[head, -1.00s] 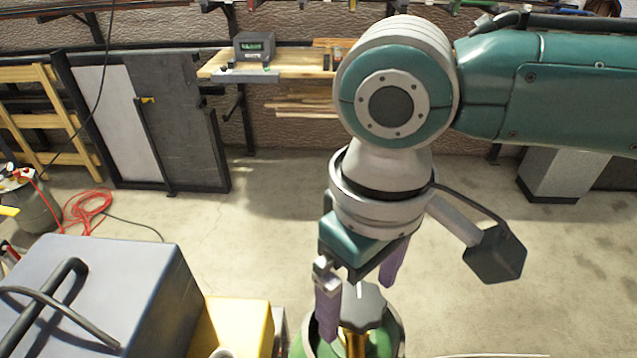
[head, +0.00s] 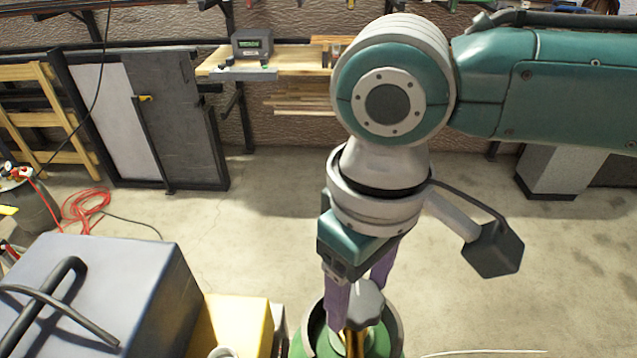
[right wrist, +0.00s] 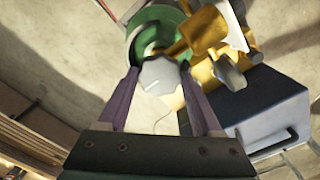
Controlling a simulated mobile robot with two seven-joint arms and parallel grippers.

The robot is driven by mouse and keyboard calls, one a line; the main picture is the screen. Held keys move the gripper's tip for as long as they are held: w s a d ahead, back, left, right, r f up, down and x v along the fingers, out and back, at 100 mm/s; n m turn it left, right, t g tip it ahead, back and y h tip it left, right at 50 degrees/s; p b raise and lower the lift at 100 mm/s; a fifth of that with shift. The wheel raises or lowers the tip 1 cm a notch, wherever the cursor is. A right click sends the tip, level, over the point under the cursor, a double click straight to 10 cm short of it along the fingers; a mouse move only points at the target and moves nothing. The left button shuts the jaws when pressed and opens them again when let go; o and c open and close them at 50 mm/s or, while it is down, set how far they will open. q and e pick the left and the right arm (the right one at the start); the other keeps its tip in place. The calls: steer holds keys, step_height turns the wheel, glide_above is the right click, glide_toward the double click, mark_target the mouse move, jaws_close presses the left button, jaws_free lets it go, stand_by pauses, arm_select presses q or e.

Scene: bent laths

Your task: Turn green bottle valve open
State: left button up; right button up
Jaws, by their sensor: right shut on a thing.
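The green bottle (head: 310,340) stands at the bottom of the head view, and its green body also shows in the right wrist view (right wrist: 150,35). Its grey lobed valve knob (head: 368,300) sits on top of a brass stem. My right gripper (head: 355,300) points down over the bottle. Its two purple fingers lie on either side of the knob, shut on it; the right wrist view shows the knob (right wrist: 160,77) between the fingertips. A pale line marks the knob's top. The knob's far side is partly hidden by the fingers. My left gripper is out of view.
A grey box with a black handle (head: 120,265) and a yellow block (head: 235,325) stand left of the bottle. A red hose (head: 88,207) lies on the floor at left.

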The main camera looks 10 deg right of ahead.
steer(key=n+p, duration=0.2)
steer(key=n, duration=0.2)
steer(key=shift+r, duration=0.15)
steer(key=n+p, duration=0.1)
steer(key=n, duration=0.1)
steer(key=shift+n, duration=0.4)
steer(key=n, duration=0.3)
steer(key=shift+n+p, duration=0.3)
steer(key=shift+p, duration=0.05)
steer(key=n, duration=0.3)
steer(key=shift+n, duration=0.3)
steer(key=n, duration=0.3)
steer(key=shift+n, duration=0.3)
steer(key=n, duration=0.4)
steer(key=shift+n, duration=0.9)
